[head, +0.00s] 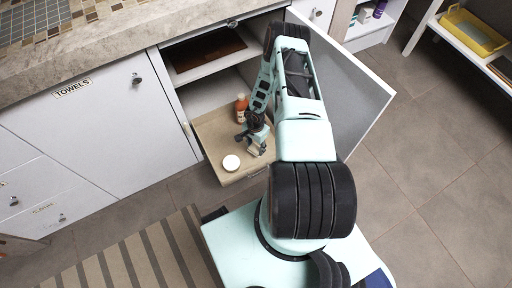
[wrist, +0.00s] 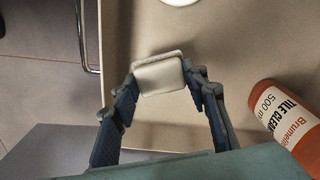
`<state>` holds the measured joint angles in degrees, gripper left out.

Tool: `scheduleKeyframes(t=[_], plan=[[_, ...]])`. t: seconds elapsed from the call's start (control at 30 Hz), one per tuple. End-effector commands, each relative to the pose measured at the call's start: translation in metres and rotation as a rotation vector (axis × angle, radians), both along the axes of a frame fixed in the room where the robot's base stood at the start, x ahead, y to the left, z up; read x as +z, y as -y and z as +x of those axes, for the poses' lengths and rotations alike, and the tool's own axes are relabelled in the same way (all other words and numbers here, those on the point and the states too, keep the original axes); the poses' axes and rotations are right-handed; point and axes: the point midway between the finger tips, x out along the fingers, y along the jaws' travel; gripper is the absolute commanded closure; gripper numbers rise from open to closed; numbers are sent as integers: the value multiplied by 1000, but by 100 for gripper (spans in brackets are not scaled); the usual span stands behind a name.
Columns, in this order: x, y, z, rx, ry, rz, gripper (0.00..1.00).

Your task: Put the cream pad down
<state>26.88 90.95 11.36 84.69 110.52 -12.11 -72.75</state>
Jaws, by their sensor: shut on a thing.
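The cream pad (wrist: 160,73) is a small, rounded, block-like piece between the fingertips of my gripper (wrist: 163,80) in the wrist view. The fingers are shut on its two sides. In the head view my gripper (head: 254,143) is over the pulled-out tan shelf (head: 212,139) of the open cabinet. The pad is small and partly hidden by my gripper there. The shelf surface (wrist: 215,65) lies behind the pad in the wrist view. I cannot tell whether the pad touches it.
An orange tile cleaner bottle (head: 241,107) stands on the shelf; it also shows in the wrist view (wrist: 287,115). A white round thing (head: 231,162) sits near the shelf's front left. The open cabinet door (head: 350,100) is at right. Some shelf surface is bare.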

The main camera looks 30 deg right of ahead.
Motion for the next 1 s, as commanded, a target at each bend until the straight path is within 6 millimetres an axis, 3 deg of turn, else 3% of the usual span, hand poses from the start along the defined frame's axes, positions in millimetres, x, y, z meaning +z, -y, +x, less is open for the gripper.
scheduleKeyframes(t=[0.33, 0.87, 0.9, 1.0], plan=[[-38, 4, 6, -5, -1, 0, 78], [-45, 5, 7, -5, 0, 0, 78], [-45, 5, 7, -5, 0, 0, 58], [-44, 5, 7, -5, 0, 0, 47]])
